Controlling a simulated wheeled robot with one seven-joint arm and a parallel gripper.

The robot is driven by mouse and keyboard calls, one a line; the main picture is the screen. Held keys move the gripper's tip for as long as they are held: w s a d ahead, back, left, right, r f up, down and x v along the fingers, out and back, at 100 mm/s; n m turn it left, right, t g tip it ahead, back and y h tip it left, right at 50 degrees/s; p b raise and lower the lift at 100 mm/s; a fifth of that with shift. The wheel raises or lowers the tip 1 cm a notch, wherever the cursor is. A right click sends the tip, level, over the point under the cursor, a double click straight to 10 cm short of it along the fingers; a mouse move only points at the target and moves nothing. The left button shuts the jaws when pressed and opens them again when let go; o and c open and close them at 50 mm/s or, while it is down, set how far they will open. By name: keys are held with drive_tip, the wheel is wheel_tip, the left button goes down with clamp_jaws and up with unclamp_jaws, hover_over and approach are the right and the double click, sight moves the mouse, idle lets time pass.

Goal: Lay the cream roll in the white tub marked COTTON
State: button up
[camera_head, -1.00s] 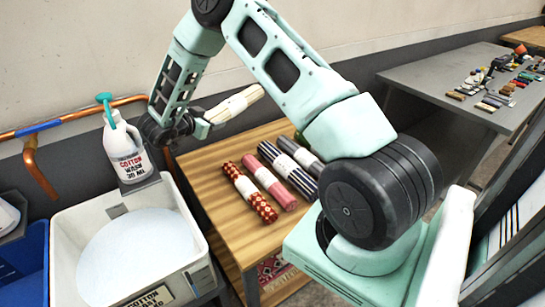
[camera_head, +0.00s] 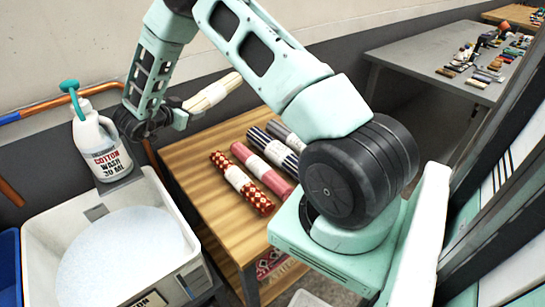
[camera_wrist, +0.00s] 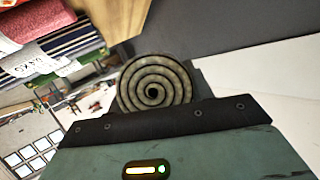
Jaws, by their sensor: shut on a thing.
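The cream roll (camera_head: 214,93) with a white band is held by my gripper (camera_head: 182,114), above the back left of the wooden table. In the wrist view the roll (camera_wrist: 155,86) shows end-on as a spiral at the gripper's edge; the fingertips are mostly hidden. The white tub (camera_head: 40,224) stands at lower left with pale liquid inside. Its front label is partly cut off and reads COTTON. The gripper and roll are above and to the right of the tub, apart from it.
A jug (camera_head: 100,145) marked COTTON WASH with a green pump stands behind the tub. Several patterned rolls lie on the wooden table (camera_head: 190,165). A blue tub (camera_head: 10,265) is at far left. A grey table (camera_head: 425,52) with small items stands at back right.

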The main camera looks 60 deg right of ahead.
drive_tip(key=b, duration=0.5)
hover_over(201, 156)
wheel_tip(201, 156, down, 6)
wheel_tip(201, 156, down, 10)
drive_tip(key=shift+r, duration=0.15)
drive_tip(key=shift+s, duration=0.1)
drive_tip(key=o, duration=0.9)
drive_tip(key=shift+f, duration=0.2)
drive_tip(key=shift+r, duration=0.1)
